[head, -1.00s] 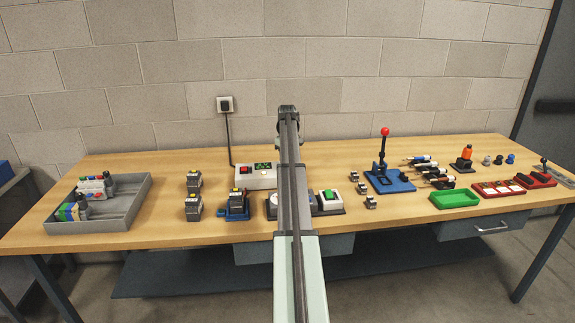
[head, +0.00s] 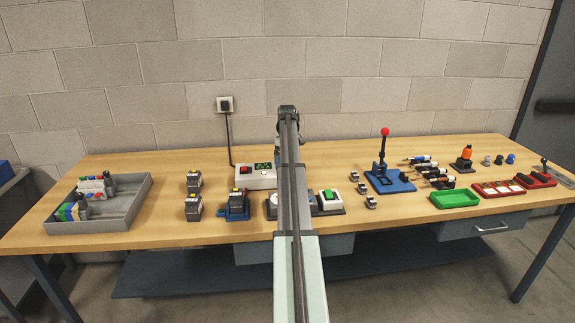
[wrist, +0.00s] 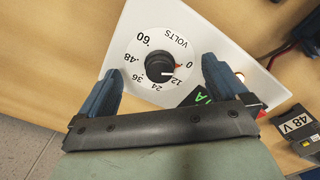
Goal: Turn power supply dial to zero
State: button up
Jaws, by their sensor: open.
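The power supply (head: 257,182) is a white box near the back middle of the bench, partly hidden behind my arm in the head view. In the wrist view its white panel (wrist: 205,35) carries a black round dial (wrist: 160,67) with a volts scale from 0 to 60. A white line on the knob points near the 12. A small orange-red mark sits beside the 0. My gripper (wrist: 161,68) is open, with its blue fingertips on either side of the dial, apart from the knob. The head view hides the fingertips and dial behind my arm.
A green display (wrist: 202,96) is partly hidden by my gripper. A block marked 48V (wrist: 295,122) lies at the right in the wrist view.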

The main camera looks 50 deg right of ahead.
jog(key=shift+r, duration=0.2)
jog(key=shift+r, duration=3.35)
